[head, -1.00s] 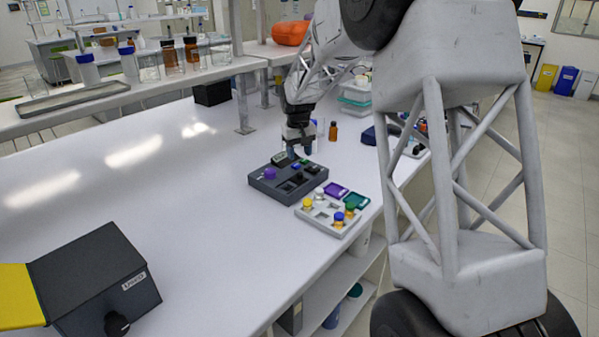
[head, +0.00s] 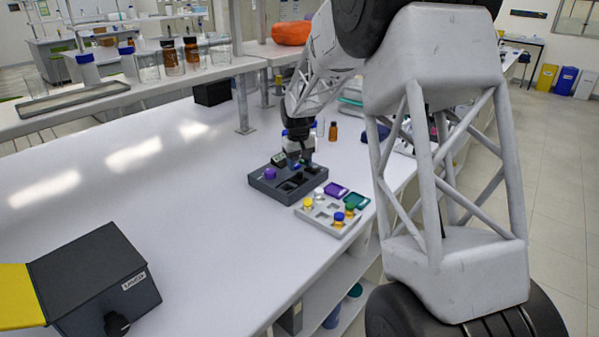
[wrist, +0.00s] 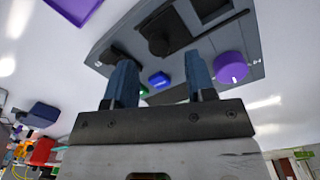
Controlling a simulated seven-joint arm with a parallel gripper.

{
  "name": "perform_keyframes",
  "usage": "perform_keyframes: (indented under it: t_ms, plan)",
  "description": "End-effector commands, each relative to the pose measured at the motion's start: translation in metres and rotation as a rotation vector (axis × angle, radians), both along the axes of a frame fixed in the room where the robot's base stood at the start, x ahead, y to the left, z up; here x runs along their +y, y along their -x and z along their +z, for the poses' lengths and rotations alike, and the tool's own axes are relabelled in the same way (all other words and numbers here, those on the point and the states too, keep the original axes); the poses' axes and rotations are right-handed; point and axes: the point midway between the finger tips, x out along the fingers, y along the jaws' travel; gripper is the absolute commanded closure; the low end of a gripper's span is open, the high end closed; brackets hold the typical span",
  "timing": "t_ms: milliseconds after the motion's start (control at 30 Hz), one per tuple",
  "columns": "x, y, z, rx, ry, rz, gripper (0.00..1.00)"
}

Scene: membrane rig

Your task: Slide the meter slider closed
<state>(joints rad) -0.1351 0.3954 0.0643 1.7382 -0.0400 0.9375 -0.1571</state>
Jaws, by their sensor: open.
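The dark grey rig box (head: 262,187) stands on the white bench, with a purple knob (head: 270,174) and dark recesses on top. In the wrist view the rig's panel (wrist: 110,40) shows the purple knob (wrist: 231,67), a blue button (wrist: 159,80), a small green light, and a raised black part (wrist: 157,38) beside a thin dark slot. I cannot tell for certain which part is the meter slider. My gripper (head: 301,163) is low over the rig's far side. In the wrist view its blue fingers (wrist: 160,64) are apart, with the blue button showing between them and nothing held.
A pale tray (head: 325,218) with yellow and blue-topped pieces stands just in front of the rig, near the bench edge. Purple and green trays (head: 336,190) lie beside it. A brown bottle (head: 333,131) stands behind. The bench to the left is clear up to a dark box (head: 95,275).

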Motion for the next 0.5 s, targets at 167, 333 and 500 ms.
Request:
perform_keyframes:
  t_ms: [167, 333, 500]
  plan:
    - [-0.001, 0.000, -0.022, 0.002, 0.001, 0.000, 0.50]
    - [-0.001, 0.000, -0.032, 0.001, 0.000, 0.000, 0.50]
    - [-0.001, 0.000, -0.035, 0.001, 0.000, 0.000, 0.50]
